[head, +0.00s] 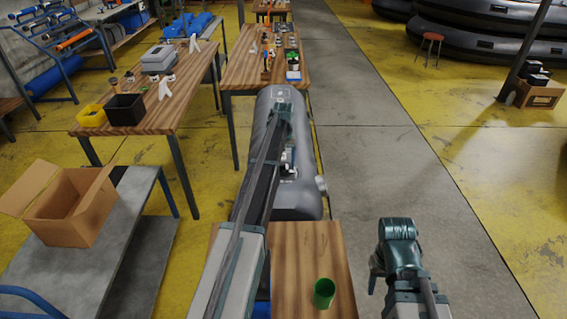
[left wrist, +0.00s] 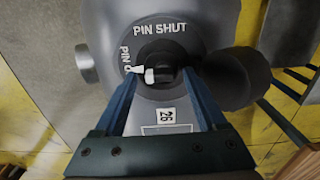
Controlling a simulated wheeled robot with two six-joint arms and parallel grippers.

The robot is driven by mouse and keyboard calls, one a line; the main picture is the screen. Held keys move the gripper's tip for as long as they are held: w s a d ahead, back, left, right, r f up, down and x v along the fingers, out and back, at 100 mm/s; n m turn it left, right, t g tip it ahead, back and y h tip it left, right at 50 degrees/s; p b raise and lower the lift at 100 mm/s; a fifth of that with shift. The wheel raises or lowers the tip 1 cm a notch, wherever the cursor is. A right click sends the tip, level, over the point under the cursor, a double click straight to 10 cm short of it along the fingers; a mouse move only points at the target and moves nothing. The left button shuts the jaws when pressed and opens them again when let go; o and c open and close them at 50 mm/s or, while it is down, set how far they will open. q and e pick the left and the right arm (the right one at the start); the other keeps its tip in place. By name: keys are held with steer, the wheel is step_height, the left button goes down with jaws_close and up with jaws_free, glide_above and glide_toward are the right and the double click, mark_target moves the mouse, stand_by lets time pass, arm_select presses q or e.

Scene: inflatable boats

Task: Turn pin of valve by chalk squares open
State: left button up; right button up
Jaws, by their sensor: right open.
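A grey inflatable tube (head: 300,203) lies beyond the wooden bench top. Pale square marks (head: 281,93) show on its far part. In the left wrist view, a round dark valve (left wrist: 160,55) carries the words "PIN SHUT" above and a partly covered "PIN O..." at its left. The valve pin (left wrist: 158,74), dark with a white end, lies sideways, its white end toward the "PIN O..." lettering. My left gripper (head: 288,160) is over the tube; its blue fingers (left wrist: 160,78) are apart, one on each side of the pin. My right gripper (head: 376,272) is open and empty, right of the bench.
A green cup (head: 324,293) stands on the near wooden bench (head: 290,245). A "26" label (left wrist: 164,115) is on the tube below the valve. Tables with tools stand behind and left, and an open cardboard box (head: 70,215) sits on a grey cart.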

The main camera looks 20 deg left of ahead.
mark_target(284, 166)
arm_select(q)
steer(key=shift+r, duration=0.1)
step_height(284, 166, up, 14)
steer(key=p, duration=1.3)
steer(key=shift+f+p, duration=0.2)
steer(key=shift+p, duration=0.2)
steer(key=s+d+f+m+b, duration=0.1)
steer(key=s+d+m+b, duration=0.1)
steer(key=s+d, duration=0.7)
steer(key=s+d+f+m+b, duration=0.1)
steer(key=s+d+f+m, duration=0.1)
steer(key=s+d, duration=0.65)
steer(key=s+d+f+m+y+b, duration=0.1)
steer(key=s+d+m, duration=0.4)
steer(key=s+d, duration=0.9)
steer(key=s+f+b, duration=0.1)
steer(key=s, duration=0.2)
steer(key=shift+s+f, duration=0.15)
